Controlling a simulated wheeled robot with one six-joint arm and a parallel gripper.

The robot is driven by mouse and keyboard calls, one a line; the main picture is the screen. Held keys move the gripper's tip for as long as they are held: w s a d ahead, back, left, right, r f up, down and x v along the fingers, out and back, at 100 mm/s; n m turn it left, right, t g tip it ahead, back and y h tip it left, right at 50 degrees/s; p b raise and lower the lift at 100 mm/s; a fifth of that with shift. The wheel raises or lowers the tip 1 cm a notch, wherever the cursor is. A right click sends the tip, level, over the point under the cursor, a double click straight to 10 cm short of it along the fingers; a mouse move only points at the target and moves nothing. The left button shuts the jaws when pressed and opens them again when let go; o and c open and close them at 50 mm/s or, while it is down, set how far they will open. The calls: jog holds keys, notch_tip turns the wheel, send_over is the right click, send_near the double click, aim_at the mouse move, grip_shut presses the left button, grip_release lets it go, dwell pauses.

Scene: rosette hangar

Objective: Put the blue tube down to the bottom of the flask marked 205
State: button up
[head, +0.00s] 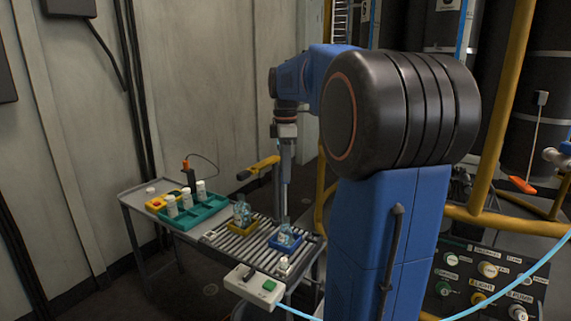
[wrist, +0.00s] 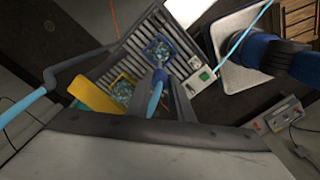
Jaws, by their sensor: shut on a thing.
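My gripper (wrist: 163,84) is shut on the blue tube (wrist: 155,98), which shows as a light blue length between the fingers in the wrist view. In the head view my gripper (head: 284,190) points straight down above the rollers, behind the flask in the blue tray. That clear flask (head: 287,236) stands in the blue tray (head: 286,244); it also shows in the wrist view (wrist: 160,52), past the fingertips. A second clear flask (head: 242,212) stands in a yellow tray (head: 241,226) to the left. The number on either flask is too small to read. The tube's lower end is not clearly visible.
A roller table (head: 225,243) carries both trays. A teal rack (head: 190,215) with white bottles is at left. A yellow-handled arm (head: 262,166) rises behind the trays. A white box with a green button (head: 255,284) is at the front edge. Yellow pipes stand at right.

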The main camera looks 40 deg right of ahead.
jog(key=shift+f, duration=0.4)
dwell(0.8)
jog(key=shift+f, duration=1)
jog(key=shift+f, duration=4.15)
